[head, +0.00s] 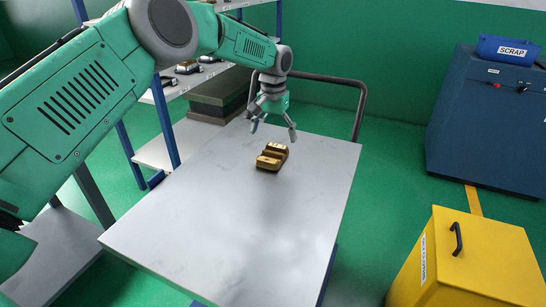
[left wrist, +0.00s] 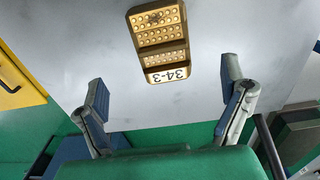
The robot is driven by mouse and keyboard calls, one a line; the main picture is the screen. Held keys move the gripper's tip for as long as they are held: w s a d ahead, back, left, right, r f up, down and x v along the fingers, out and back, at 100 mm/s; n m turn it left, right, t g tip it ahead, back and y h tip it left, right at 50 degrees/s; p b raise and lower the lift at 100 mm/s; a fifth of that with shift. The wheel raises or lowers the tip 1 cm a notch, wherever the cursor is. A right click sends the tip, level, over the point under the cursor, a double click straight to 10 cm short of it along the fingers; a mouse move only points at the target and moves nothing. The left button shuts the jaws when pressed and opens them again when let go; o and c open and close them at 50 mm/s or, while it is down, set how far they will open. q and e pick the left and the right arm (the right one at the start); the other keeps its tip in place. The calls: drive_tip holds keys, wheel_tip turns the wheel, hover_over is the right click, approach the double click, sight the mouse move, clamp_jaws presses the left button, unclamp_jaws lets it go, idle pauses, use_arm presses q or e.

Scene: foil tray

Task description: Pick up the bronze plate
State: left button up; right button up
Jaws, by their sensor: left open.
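The bronze plate (head: 272,157) lies on the grey tabletop (head: 220,215), toward its far edge. It is a small stepped block with a dark groove across it. In the left wrist view the bronze plate (left wrist: 159,40) shows rows of round studs and a white label reading "34-3". My left gripper (head: 272,133) is open and empty above the table, just behind the plate in the head view. In the left wrist view its two fingers (left wrist: 165,105) are spread wide, with the plate beyond them and between their lines. My right gripper is not in view.
A dark push rail (head: 335,80) rises behind the table. Shelving with parts (head: 180,95) stands at the back left. A yellow bin (head: 480,265) and a blue cabinet (head: 495,125) with a blue SCRAP box (head: 508,50) stand right. The tabletop around the plate is clear.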

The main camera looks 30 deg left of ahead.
sight(273, 152)
use_arm(q)
drive_tip(key=shift+w+d+f, duration=0.1)
drive_tip(key=shift+d+f, duration=0.1)
drive_tip(key=shift+f, duration=0.9)
drive_tip(key=f, duration=0.2)
drive_tip(key=a+f, duration=0.1)
drive_tip(key=f, duration=0.2)
drive_tip(key=shift+f, duration=0.15)
drive_tip(key=shift+d, duration=0.15)
drive_tip(key=c, duration=0.4)
drive_tip(key=shift+r, duration=0.2)
drive_tip(key=c, duration=1.4)
drive_tip(key=shift+c, duration=0.2)
